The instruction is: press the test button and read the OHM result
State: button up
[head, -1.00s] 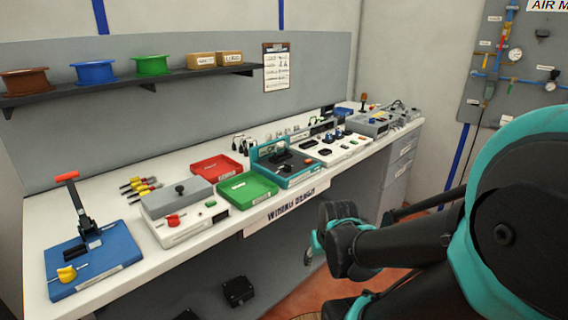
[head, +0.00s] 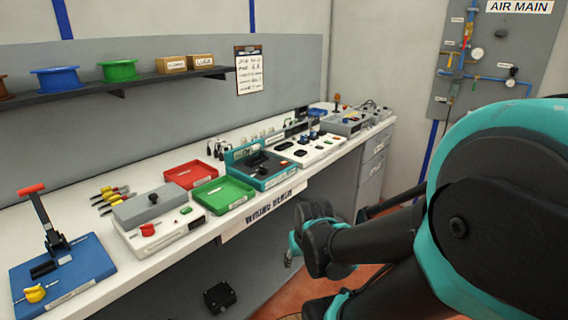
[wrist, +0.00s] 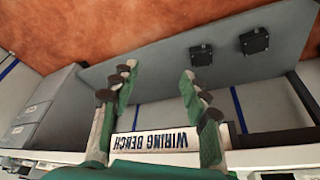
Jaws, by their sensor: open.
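A white box with a grey lid, likely the tester, (head: 150,207) stands on the bench left of centre in the head view. It has a red knob (head: 148,230), a small green button (head: 186,210) and a dark display (head: 197,222) whose reading is too small to make out. No OHM label can be read. My gripper (wrist: 157,78) is open and empty in the wrist view, its fingers spread in front of the bench's front. In the head view it is mostly hidden behind my arm, off the bench and to the right of the box.
The white bench (head: 205,243) carries a blue lever press (head: 62,268), a red tray (head: 190,174), a green tray (head: 222,194) and a teal fixture (head: 262,165). A shelf (head: 100,91) with spools hangs above. The WIRING BENCH sign (wrist: 158,140) is on the bench front.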

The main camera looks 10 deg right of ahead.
grip_shut()
dwell(1.3)
